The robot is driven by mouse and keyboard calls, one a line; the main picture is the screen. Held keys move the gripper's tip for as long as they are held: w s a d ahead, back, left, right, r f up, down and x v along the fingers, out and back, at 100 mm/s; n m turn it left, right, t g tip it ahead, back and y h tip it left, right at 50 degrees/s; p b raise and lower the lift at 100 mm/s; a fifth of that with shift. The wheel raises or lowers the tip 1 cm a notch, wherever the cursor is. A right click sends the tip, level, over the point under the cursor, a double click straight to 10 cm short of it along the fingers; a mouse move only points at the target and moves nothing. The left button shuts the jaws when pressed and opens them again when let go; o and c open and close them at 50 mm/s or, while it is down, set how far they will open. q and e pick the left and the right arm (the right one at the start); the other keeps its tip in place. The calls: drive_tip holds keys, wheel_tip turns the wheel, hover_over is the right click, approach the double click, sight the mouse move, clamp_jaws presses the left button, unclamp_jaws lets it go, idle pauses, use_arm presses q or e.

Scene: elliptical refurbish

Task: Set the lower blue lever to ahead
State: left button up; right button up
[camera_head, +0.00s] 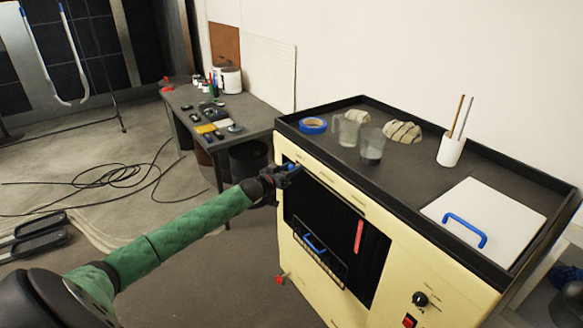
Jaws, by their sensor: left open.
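The cream cabinet (400,275) has a dark recessed panel in its front. Low in that recess is a blue handle-shaped lever (315,243), with a dark slotted part below it. A second small blue part (291,167) shows higher up, at the recess's upper left, right by my left gripper (290,177). My left gripper is open at that upper corner, above and left of the lower blue lever and apart from it. I cannot tell whether its fingers touch the upper blue part. My right gripper is not in view.
A red lever (359,236) stands in the recess, right of the lower blue lever. A black knob (420,299) and a red switch (409,321) are at lower right. Cups, tape and a white lid (483,218) with a blue handle sit on top. A cluttered table (255,112) stands behind.

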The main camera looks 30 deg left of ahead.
use_arm(q)
drive_tip(key=shift+w, duration=0.2)
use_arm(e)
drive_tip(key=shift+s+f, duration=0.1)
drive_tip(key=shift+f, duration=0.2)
use_arm(q)
drive_tip(key=shift+c, duration=0.2)
clamp_jaws()
drive_tip(key=shift+s+d, duration=0.15)
drive_tip(key=shift+d, duration=0.4)
drive_tip(key=d, duration=0.1)
drive_tip(key=s+d+p, duration=0.1)
drive_tip(key=shift+s+d, duration=0.1)
drive_tip(key=shift+d, duration=0.25)
drive_tip(key=s+d, duration=0.1)
drive_tip(key=d, duration=0.2)
drive_tip(key=s+d+p, duration=0.1)
drive_tip(key=d, duration=0.2)
drive_tip(key=s+d+p, duration=0.1)
drive_tip(key=s+d, duration=0.1)
drive_tip(key=d, duration=0.2)
drive_tip(key=shift+s+d, duration=0.1)
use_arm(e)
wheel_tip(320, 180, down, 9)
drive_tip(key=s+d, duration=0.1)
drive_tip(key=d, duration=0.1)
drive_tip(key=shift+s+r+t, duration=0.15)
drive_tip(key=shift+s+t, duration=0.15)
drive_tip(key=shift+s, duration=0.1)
